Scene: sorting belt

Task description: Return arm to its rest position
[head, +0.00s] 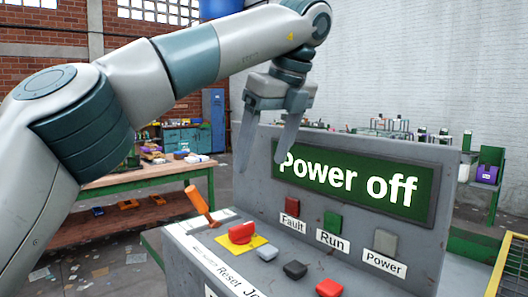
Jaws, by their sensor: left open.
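My left arm reaches in from the left and bends down over a grey control panel (262,199). My left gripper (262,160) is open and empty, its two fingers pointing down in front of the panel's upper left side. The panel's green screen (400,185) reads "Power off"; a finger overlaps its left edge. My right gripper is not in view.
The panel carries an orange-handled lever (200,203), a red knob on a yellow plate (241,233), and several buttons, including a grey one (385,241) above "Power". A wooden workbench (150,173) stands behind left. A yellow-edged frame (500,265) is at right.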

